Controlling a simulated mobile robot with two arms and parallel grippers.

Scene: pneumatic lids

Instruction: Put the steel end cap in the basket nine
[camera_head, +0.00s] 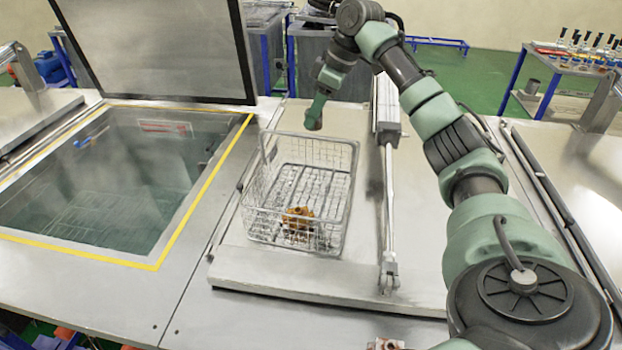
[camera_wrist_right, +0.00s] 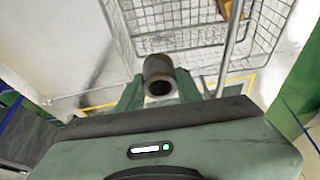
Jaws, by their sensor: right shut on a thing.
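The wire basket (camera_head: 254,190) stands on the bench lid in the middle of the head view. A rusty orange-brown part (camera_head: 298,217) lies inside it near the front. In the right wrist view, my right gripper (camera_wrist_right: 159,92) is shut on a grey-brown hollow cylinder (camera_wrist_right: 158,66), which looks like the steel end cap. The basket mesh (camera_wrist_right: 200,42) shows behind it. No basket number is readable. My left gripper is out of view.
An open tank (camera_head: 120,165) with liquid and a raised lid (camera_head: 160,45) is left of the basket. A pneumatic cylinder (camera_head: 388,180) lies just right of the basket. A table with several bottles (camera_head: 585,55) stands at the far right.

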